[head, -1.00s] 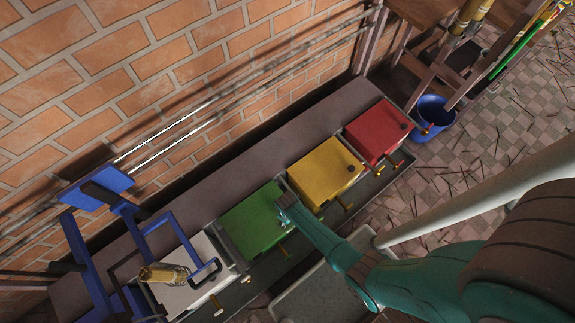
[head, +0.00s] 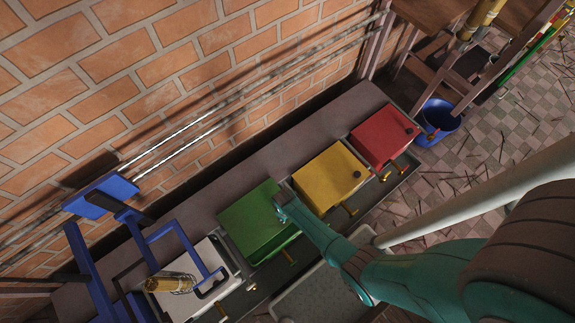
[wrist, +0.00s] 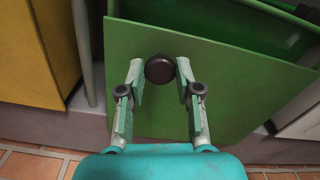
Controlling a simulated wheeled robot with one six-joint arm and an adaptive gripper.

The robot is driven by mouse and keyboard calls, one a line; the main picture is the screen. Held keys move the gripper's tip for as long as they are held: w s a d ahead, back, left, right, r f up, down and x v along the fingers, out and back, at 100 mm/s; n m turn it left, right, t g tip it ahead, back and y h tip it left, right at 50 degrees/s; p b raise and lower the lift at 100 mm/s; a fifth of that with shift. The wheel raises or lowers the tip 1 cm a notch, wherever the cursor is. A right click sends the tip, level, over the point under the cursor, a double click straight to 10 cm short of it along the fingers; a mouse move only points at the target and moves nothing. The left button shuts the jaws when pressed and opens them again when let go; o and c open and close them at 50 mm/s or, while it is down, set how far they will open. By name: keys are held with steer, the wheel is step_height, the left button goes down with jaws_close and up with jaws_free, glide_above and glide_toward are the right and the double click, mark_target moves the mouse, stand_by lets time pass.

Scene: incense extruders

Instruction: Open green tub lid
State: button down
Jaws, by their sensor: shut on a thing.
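The green tub (head: 272,248) stands in the row between the white and yellow tubs. Its green lid (head: 246,217) is tilted up, and a gap with the tub's inside (wrist: 240,30) shows in the wrist view. The lid's flat face (wrist: 225,85) fills the middle of the wrist view. My gripper (head: 281,203) is at the lid's right side in the head view. In the wrist view my gripper (wrist: 160,72) is shut on the dark round lid knob (wrist: 160,69), one finger on each side.
The yellow tub (head: 328,178) and red tub (head: 383,136) stand to the right with lids shut. A white tub (head: 205,285) and a blue frame (head: 165,245) are at the left. The brick wall (head: 200,70) runs behind. A blue bucket (head: 436,119) stands past the red tub.

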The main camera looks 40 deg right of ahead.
glide_toward(267, 195)
step_height(267, 195, down, 5)
steer(key=shift+s+f, duration=0.15)
steer(key=shift+f, duration=0.05)
stand_by(0.4)
steer(key=c, duration=0.8)
jaws_free()
steer(key=shift+r, duration=0.15)
steer(key=shift+r, duration=5.85)
steer(key=shift+s, duration=0.1)
